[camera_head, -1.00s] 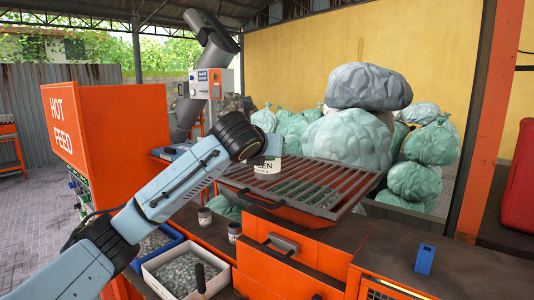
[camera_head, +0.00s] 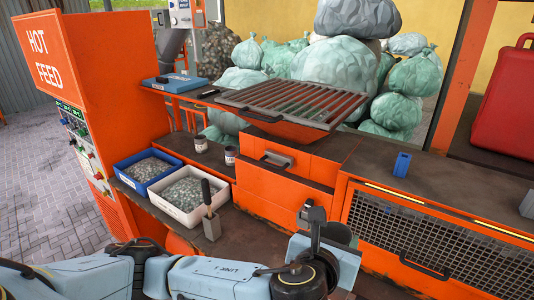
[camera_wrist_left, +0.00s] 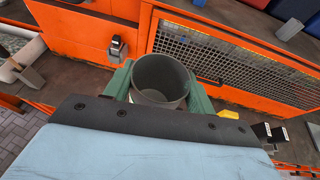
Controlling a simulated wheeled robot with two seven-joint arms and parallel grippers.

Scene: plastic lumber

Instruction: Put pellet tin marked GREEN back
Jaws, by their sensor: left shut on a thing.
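In the left wrist view, my left gripper (camera_wrist_left: 160,88) has green fingers shut on either side of a grey, open-topped tin (camera_wrist_left: 161,72). I look down into the tin; its inside looks empty, and its label is hidden. My right gripper is not in view.
A slatted grate (camera_head: 292,103) is above the drawers. A mesh-fronted orange cabinet (camera_head: 430,235) stands right, with a blue block (camera_head: 402,165) on top.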

